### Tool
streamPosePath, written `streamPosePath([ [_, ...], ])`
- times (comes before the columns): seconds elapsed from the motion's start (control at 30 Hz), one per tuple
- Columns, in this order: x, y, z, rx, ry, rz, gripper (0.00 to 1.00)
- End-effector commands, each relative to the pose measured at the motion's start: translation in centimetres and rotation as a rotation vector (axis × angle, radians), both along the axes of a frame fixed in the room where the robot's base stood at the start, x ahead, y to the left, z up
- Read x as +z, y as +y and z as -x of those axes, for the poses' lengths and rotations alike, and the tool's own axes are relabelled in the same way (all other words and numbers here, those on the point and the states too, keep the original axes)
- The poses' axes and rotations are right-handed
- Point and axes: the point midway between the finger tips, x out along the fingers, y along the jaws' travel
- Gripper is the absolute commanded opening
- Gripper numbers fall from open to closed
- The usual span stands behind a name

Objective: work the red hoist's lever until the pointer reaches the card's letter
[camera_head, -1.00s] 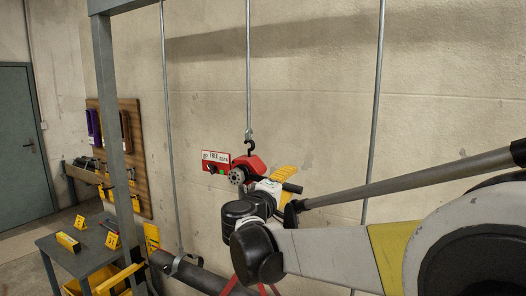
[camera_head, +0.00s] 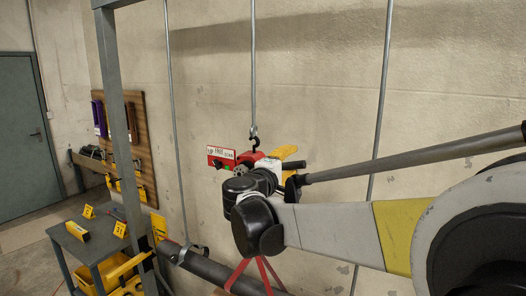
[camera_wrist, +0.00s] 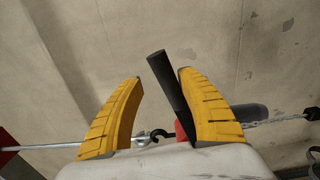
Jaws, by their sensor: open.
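The red hoist (camera_head: 251,156) hangs from a black hook (camera_head: 254,140) on a rod, mostly hidden behind my wrist in the head view. A bit of its red also shows in the wrist view (camera_wrist: 181,132). The black lever (camera_wrist: 167,80) stands between my yellow fingers in the wrist view, close beside the right one; contact is unclear. A black bar, likely the lever (camera_head: 294,165), shows beside my gripper (camera_head: 284,152) in the head view. My gripper (camera_wrist: 160,76) is open around the lever. A red plate with a white card (camera_head: 221,153) is left of the hoist; its letter and pointer are unreadable.
A dark pipe (camera_head: 212,270) with red slings (camera_head: 262,272) lies below. Thin vertical rods (camera_head: 178,130) and a grey post (camera_head: 119,120) stand to the left. A small table (camera_head: 80,247) with yellow markers is at lower left. The wall (camera_head: 320,80) is close behind.

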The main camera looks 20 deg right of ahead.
Motion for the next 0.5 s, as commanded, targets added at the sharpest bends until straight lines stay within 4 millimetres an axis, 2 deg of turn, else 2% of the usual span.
streamPosePath([
  [0.23,-0.5,0.0,0.0,0.001,-0.007,-0.006,0.43],
  [0.5,-3.7,-0.5,0.6,0.000,-0.084,-0.066,0.43],
])
